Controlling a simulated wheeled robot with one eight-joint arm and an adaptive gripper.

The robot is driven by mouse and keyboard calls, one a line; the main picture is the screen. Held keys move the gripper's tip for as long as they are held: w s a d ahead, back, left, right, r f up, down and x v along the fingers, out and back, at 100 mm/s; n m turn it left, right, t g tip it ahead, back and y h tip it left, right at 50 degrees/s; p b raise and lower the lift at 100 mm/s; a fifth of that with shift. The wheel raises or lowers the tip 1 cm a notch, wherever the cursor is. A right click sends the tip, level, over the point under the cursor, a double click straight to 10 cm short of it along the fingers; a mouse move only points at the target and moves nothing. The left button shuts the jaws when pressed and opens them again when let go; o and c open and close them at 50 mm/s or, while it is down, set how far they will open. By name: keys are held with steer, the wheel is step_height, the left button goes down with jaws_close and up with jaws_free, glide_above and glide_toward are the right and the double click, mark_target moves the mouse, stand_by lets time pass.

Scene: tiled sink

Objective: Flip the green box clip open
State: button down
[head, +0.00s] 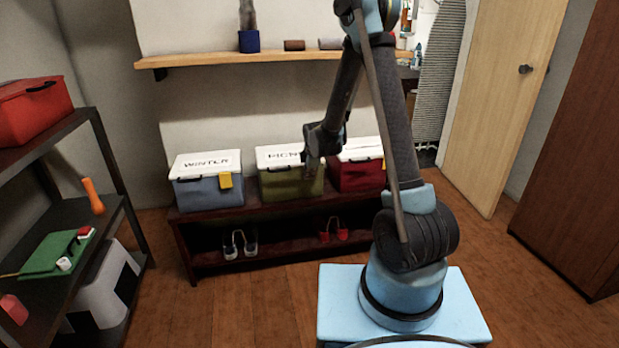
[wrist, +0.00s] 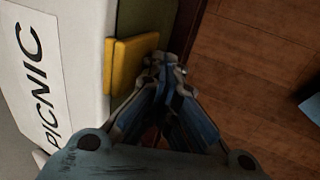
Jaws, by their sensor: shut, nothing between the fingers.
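The green box (head: 291,184) stands on the low dark bench, with a white lid (head: 276,157) marked PICNIC. In the head view my gripper (head: 312,172) is in front of the box's right part and hides its clip. In the wrist view the white lid (wrist: 60,50) fills the left, and the yellow clip (wrist: 128,62) sits at its edge against the green wall (wrist: 148,18). My gripper (wrist: 165,68) is shut and empty, its tips just right of the clip's lower end. I cannot tell whether they touch it.
A blue box (head: 208,194) marked WINTER with a yellow clip (head: 225,180) stands to the left, and a red box (head: 357,175) to the right. The low bench (head: 262,213) holds shoes beneath. A wooden shelf (head: 210,59) is above. Wooden floor (head: 240,305) lies open in front.

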steer(key=shift+w+a+f, duration=0.1)
steer(key=shift+w+f, duration=0.1)
steer(key=shift+w, duration=0.15)
steer(key=shift+r, duration=0.85)
steer(key=shift+s, duration=0.1)
steer(key=s+d+r, duration=0.2)
steer(key=s+r, duration=0.5)
steer(key=r, duration=0.2)
stand_by(0.5)
steer(key=shift+s+d, duration=0.1)
